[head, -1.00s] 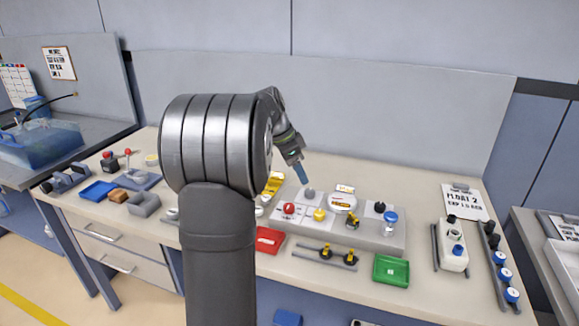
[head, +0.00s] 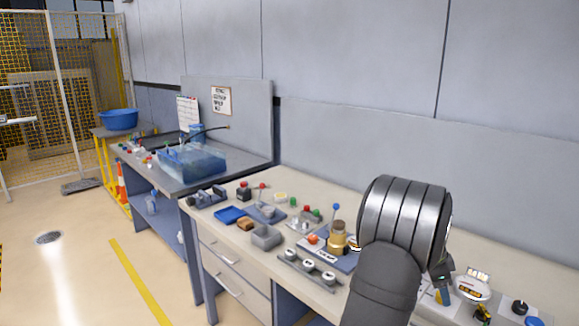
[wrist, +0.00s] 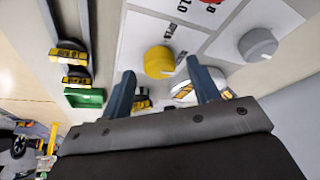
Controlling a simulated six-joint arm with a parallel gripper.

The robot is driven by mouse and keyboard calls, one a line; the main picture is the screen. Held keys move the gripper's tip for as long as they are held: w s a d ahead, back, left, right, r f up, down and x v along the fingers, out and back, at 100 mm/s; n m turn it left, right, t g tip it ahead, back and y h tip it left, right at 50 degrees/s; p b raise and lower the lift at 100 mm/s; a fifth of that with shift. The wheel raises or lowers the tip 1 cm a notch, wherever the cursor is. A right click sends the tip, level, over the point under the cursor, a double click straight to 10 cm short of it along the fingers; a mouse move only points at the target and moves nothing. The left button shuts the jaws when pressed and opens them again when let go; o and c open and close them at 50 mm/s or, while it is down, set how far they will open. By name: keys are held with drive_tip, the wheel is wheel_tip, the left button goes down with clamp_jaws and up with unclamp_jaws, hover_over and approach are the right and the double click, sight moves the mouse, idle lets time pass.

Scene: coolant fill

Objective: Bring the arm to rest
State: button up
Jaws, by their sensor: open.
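My arm (head: 402,225) stands at the right of the head view, bent over the bench. My gripper (head: 444,288) shows only partly there, just past the arm and beside a round white gauge (head: 473,289). In the wrist view my gripper (wrist: 158,72) has its two blue-grey fingers spread apart with nothing held between them. A yellow knob (wrist: 159,62) shows beyond and between the fingertips; I cannot tell the exact gap. A grey knob (wrist: 258,45) is to the right of the fingers. A black-and-yellow part and the gauge are partly hidden behind the fingers.
The wrist view also shows a green tray (wrist: 84,98) and yellow-and-black parts (wrist: 68,52) on rails at left. In the head view, a brass cylinder (head: 338,238) stands close left of my arm. A clear blue tank (head: 190,160) sits on the further bench. The floor at left is open.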

drive_tip(key=shift+d+f, duration=0.3)
drive_tip(key=shift+f, duration=0.35)
drive_tip(key=v, duration=1.7)
drive_tip(key=x, duration=1.7)
drive_tip(key=shift+s, duration=0.1)
drive_tip(key=n, duration=0.2)
drive_tip(key=n+t, duration=0.1)
drive_tip(key=n, duration=0.1)
drive_tip(key=shift+s+t, duration=0.1)
drive_tip(key=shift+t, duration=0.2)
drive_tip(key=n+t, duration=0.1)
drive_tip(key=n, duration=0.3)
drive_tip(key=shift+s+y, duration=0.1)
drive_tip(key=shift+y, duration=0.2)
drive_tip(key=shift+d+n+t+y, duration=0.1)
drive_tip(key=shift+n+t+y, duration=0.55)
drive_tip(key=shift+n, duration=1.35)
drive_tip(key=shift+s+n+t+y, duration=0.1)
drive_tip(key=shift+n+t+y, duration=0.45)
drive_tip(key=shift+n, duration=1.45)
